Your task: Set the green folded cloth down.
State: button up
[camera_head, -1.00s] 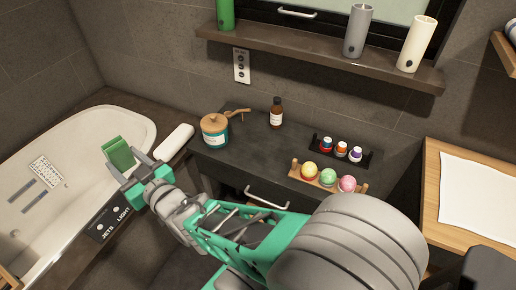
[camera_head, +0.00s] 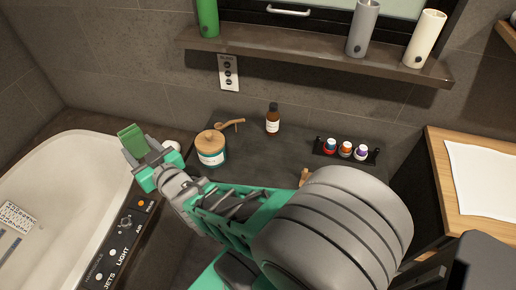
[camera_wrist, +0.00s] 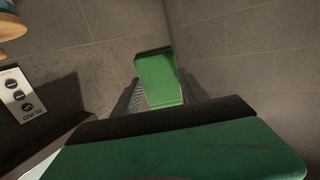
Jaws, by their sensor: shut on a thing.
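The green folded cloth (camera_head: 133,140) is held up at the end of my arm, near the right rim of the bathtub (camera_head: 60,141) in the head view. My gripper (camera_head: 141,151) is shut on it. In the wrist view the cloth (camera_wrist: 160,80) stands out between the two dark fingers of my gripper (camera_wrist: 160,97), with grey wall tiles behind it. Its lower end is hidden behind the gripper's body.
A dark counter (camera_head: 245,160) holds a lidded jar (camera_head: 211,155), a brown bottle (camera_head: 273,122) and a rack of small bottles (camera_head: 346,155). A shelf (camera_head: 310,55) with cylinders runs above. A control panel (camera_head: 122,240) lines the tub's edge. My arm covers the counter's front.

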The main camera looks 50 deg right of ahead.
jog(key=s+d+f+m+g+h+p, duration=0.25)
jog(key=s+d+g, duration=0.3)
jog(key=d, duration=0.35)
jog(key=s+d+f+m+g+h+p, duration=0.1)
jog(key=s+d+f+m+g+p, duration=0.3)
jog(key=s+d, duration=0.35)
jog(key=s+r+m+g+y+p, duration=0.2)
jog(key=s+m+g+y+p, duration=0.35)
jog(key=s, duration=1.25)
jog(key=g, duration=0.2)
send_over(265, 171)
jog(key=f, duration=0.9)
jog(key=shift+s+a+f+b, duration=0.1)
jog(key=shift+a+f+b, duration=0.1)
jog(key=shift+f+b, duration=0.15)
notch_tip(265, 171, down, 3)
jog(key=shift+d+f+p, duration=0.15)
jog(key=shift+f+p, duration=0.05)
jog(key=shift+p, duration=0.4)
jog(key=o, duration=1)
jog(key=shift+o, duration=0.9)
